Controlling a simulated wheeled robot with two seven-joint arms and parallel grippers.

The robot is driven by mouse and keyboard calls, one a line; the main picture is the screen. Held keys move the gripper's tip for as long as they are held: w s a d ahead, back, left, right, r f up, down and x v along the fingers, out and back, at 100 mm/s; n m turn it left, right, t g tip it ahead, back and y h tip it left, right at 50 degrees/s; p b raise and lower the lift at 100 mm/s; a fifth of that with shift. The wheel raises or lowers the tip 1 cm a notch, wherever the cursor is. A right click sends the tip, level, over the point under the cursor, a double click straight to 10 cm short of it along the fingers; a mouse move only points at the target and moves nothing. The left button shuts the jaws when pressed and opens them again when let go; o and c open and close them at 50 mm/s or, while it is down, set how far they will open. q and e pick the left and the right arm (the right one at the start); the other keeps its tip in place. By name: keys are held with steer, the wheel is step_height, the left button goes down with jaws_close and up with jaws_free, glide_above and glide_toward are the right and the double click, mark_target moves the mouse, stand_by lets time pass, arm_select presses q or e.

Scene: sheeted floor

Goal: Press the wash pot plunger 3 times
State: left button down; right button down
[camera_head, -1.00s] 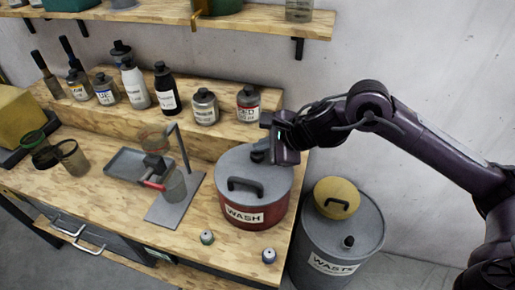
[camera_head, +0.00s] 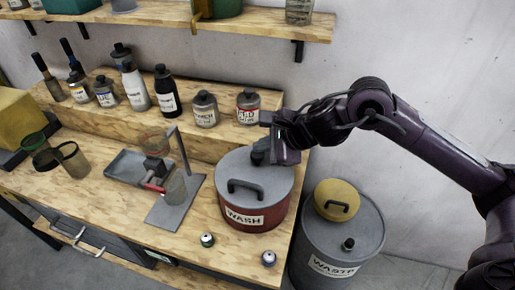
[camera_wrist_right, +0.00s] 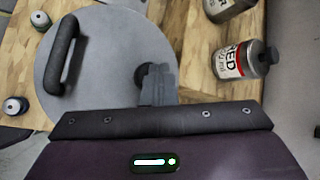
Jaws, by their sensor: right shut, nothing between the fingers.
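The wash pot (camera_head: 238,213) is a red pot with a grey lid and a WASH label, standing at the right end of the wooden bench. Its lid (camera_wrist_right: 100,75) carries a black arched handle (camera_head: 245,185). The dark round plunger knob (camera_wrist_right: 141,75) sits near the lid's edge, partly covered by my right gripper. My right gripper (camera_wrist_right: 159,84) is shut and empty, its fingertips at the knob; I cannot tell whether they touch it. In the head view the right gripper (camera_head: 262,154) hides most of the knob. My left gripper is not in view.
A grey waste bin (camera_head: 318,250) with a yellow pad (camera_head: 336,200) stands right of the bench. Several bottles line the raised shelf behind, including a red-labelled one (camera_head: 248,106). A metal stand (camera_head: 176,205) is left of the pot.

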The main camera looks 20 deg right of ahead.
mark_target(262, 154)
steer(key=shift+r+p, duration=0.3)
steer(key=shift+r, duration=0.55)
steer(key=shift+r+p, duration=1.6)
steer(key=shift+r, duration=0.95)
